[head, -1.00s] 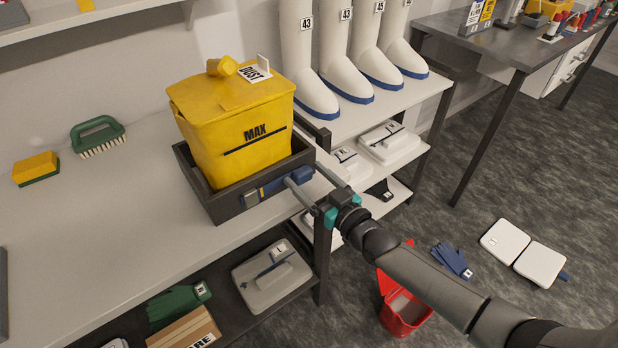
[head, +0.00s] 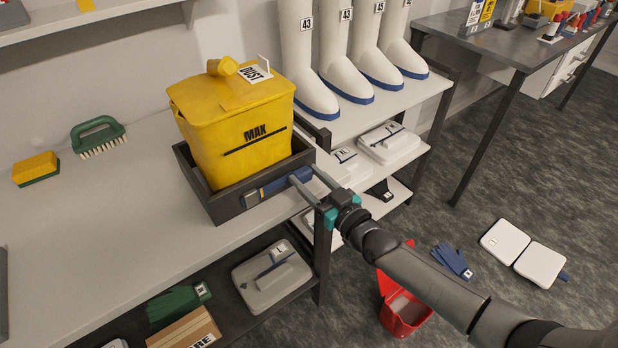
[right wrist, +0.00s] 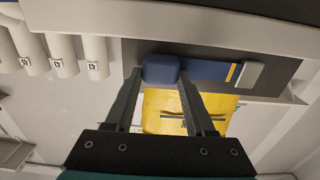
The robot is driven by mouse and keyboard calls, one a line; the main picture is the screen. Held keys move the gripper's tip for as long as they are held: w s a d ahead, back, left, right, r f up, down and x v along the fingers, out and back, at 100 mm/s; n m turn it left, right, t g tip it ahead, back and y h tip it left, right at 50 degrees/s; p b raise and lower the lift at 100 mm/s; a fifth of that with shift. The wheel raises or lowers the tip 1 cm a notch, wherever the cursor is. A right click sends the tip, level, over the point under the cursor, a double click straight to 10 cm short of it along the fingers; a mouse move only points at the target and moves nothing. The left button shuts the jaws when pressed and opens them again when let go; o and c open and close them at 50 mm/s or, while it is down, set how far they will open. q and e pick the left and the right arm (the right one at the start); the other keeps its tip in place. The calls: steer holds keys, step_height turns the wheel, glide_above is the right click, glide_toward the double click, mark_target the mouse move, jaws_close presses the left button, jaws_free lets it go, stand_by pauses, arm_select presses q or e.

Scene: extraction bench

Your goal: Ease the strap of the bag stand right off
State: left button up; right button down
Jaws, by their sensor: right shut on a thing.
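The bag stand (head: 222,207) is a dark open tray on the bench, holding a yellow bag (head: 235,140) marked MAX. A blue strap (head: 275,186) runs along its front wall from a grey buckle (head: 251,198) to a thicker blue tab at the right end. My right gripper (head: 302,174) is shut on that tab. In the right wrist view the tab (right wrist: 160,69) sits between the two fingertips, with the strap (right wrist: 205,70) and buckle (right wrist: 248,75) to its right. The strap still lies along the wall. My left gripper is not in view.
A green brush (head: 97,135) and a yellow sponge (head: 36,168) lie on the bench at left. White boots (head: 315,90) stand on the rack behind. A red bin (head: 405,312) and blue gloves (head: 453,260) are on the floor.

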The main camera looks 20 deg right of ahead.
steer(key=shift+s+a+p, duration=0.2)
steer(key=shift+a+p, duration=0.2)
steer(key=shift+a, duration=0.05)
steer(key=shift+s+a+p, duration=0.25)
steer(key=shift+a+p, duration=0.05)
steer(key=shift+a, duration=0.35)
steer(key=shift+s+a+p, duration=0.2)
steer(key=shift+a+p, duration=0.1)
steer(key=shift+a, duration=0.3)
steer(key=shift+c, duration=1.2)
jaws_free()
steer(key=p+v, duration=0.2)
steer(key=v, duration=1.3)
